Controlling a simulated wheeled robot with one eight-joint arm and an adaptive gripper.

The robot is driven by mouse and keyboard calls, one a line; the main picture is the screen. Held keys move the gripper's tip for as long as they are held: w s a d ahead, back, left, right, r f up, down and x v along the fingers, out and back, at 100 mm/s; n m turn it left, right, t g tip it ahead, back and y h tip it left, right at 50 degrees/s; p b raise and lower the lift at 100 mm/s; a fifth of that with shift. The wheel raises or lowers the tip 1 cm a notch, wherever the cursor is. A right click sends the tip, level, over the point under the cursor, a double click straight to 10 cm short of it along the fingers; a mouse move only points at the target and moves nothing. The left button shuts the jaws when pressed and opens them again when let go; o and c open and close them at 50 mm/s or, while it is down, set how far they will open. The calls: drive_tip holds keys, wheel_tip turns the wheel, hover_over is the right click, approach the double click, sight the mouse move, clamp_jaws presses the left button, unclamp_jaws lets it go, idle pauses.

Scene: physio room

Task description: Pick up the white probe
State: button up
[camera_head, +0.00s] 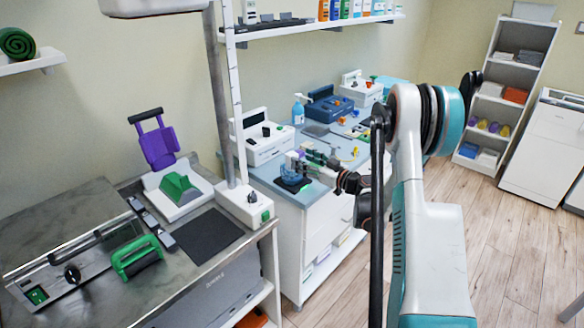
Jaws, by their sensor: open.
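My gripper (300,161) reaches in from the right, low over the left front corner of the blue-topped cabinet (318,190). Its fingers point left and look open. A small pale object, possibly the white probe (290,160), shows at the fingertips. It is too small to tell its shape or whether the fingers touch it. A blue round item (291,180) lies just below the fingertips, by a dark pad at the cabinet's edge. My wrist and fingers hide part of the cabinet top.
A white device (262,143) stands just behind the gripper, with a blue pump bottle (298,112) and a blue device (330,105) farther back. A white pole (236,110) rises on the left. The grey table (70,220) carries purple and green equipment. Wooden floor is clear at right.

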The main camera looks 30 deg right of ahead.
sight(292, 154)
drive_tip(key=x, duration=0.1)
drive_tip(key=b+x, duration=0.1)
drive_tip(key=x, duration=0.1)
drive_tip(key=f+b+x, duration=0.1)
drive_tip(key=x, duration=0.1)
drive_tip(key=shift+s+a, duration=0.1)
drive_tip(key=shift+a, duration=0.1)
drive_tip(key=shift+w+a+r, duration=0.15)
drive_tip(key=shift+w, duration=0.35)
drive_tip(key=shift+c, duration=0.6)
drive_tip(key=c, duration=1.1)
drive_tip(key=shift+r, duration=0.15)
